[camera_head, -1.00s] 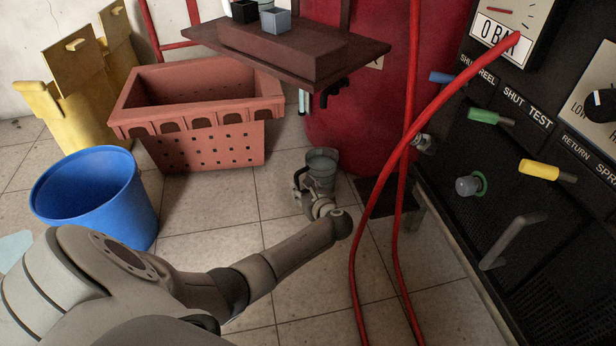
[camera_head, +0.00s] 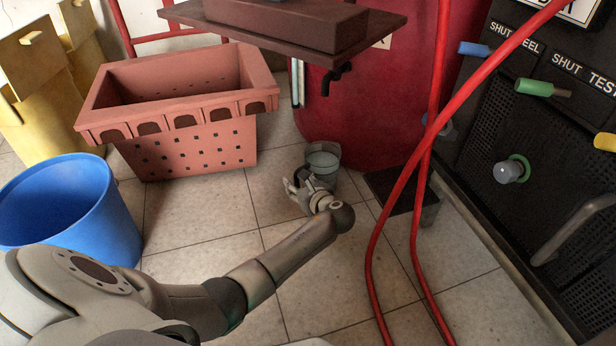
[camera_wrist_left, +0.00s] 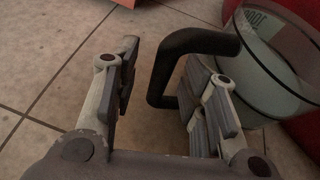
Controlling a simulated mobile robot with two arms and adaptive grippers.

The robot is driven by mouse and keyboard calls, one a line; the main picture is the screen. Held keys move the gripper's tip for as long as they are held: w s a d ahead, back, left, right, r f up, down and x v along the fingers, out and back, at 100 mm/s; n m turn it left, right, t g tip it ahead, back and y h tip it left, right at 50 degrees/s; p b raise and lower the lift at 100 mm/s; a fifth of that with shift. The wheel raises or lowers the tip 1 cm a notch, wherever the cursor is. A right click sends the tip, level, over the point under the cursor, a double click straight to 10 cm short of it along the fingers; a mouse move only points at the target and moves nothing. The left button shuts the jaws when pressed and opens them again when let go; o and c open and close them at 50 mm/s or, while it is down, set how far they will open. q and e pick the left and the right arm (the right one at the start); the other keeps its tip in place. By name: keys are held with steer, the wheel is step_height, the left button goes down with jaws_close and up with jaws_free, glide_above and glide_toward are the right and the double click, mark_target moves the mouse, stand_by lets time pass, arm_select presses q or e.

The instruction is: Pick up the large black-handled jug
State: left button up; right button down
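The jug (camera_head: 323,160) is a clear, glassy vessel standing on the tiled floor in front of the red tank. In the left wrist view the jug (camera_wrist_left: 265,65) is at the upper right, partly cut off, with its thick black handle (camera_wrist_left: 165,68) pointing toward my gripper. My left gripper (camera_head: 296,189) is low beside the jug on its handle side. In the wrist view the left gripper (camera_wrist_left: 163,95) is open, with the handle's outer bar between its fingers. The left finger is clear of the handle. The right finger hides part of the handle and jug. My right gripper is out of view.
A pink crate (camera_head: 190,145) and a blue bucket (camera_head: 120,215) stand to the left. A brown shelf (camera_head: 375,42) overhangs behind the jug. Red hoses (camera_head: 405,180) hang just right of my arm, before a black control panel (camera_head: 520,110). Floor left of the gripper is clear.

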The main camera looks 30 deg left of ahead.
arm_select(q)
steer(key=shift+r, duration=0.1)
steer(key=shift+c, duration=0.5)
jaws_close()
steer(key=shift+w+r, duration=0.1)
steer(key=shift+r, duration=0.1)
